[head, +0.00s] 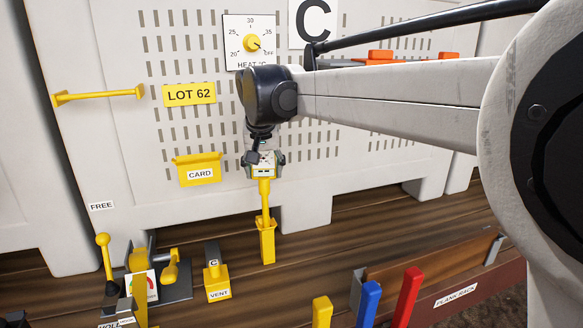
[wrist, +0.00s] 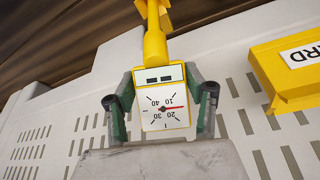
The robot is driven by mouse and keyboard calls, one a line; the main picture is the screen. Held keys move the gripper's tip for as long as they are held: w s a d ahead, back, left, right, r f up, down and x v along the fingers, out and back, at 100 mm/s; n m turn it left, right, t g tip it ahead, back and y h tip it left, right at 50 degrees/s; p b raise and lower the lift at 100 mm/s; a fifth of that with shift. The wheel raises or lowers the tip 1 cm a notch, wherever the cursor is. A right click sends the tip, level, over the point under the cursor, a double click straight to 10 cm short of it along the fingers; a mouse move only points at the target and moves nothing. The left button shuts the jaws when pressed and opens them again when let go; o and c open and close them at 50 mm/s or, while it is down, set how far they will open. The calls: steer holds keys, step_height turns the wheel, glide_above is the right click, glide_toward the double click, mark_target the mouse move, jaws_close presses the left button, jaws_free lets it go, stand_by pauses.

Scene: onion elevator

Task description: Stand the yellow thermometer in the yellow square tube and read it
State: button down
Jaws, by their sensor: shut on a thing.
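The yellow thermometer (head: 264,193) is upright, with a white dial head and a yellow stem below. My gripper (head: 263,163) is shut on its head, one finger on each side, as the wrist view shows (wrist: 160,105). The stem's lower end meets the top of the yellow square tube (head: 267,245), which stands by the foot of the pale bin wall. I cannot tell how deep the stem sits in it. In the wrist view the dial (wrist: 165,108) is upside down; its red needle points between 10 and 20, near the middle.
The yellow CARD holder (head: 198,172) is on the wall left of my gripper. The heat dial (head: 252,43) is above, its pointer near OFF. The VENT part (head: 216,273) is left of the tube. Coloured posts (head: 368,302) stand at the front right.

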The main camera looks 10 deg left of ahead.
mark_target(264, 186)
steer(key=shift+f+b, duration=1.2)
steer(key=shift+f, duration=1.2)
steer(key=c, duration=0.7)
jaws_free()
steer(key=shift+c, duration=0.2)
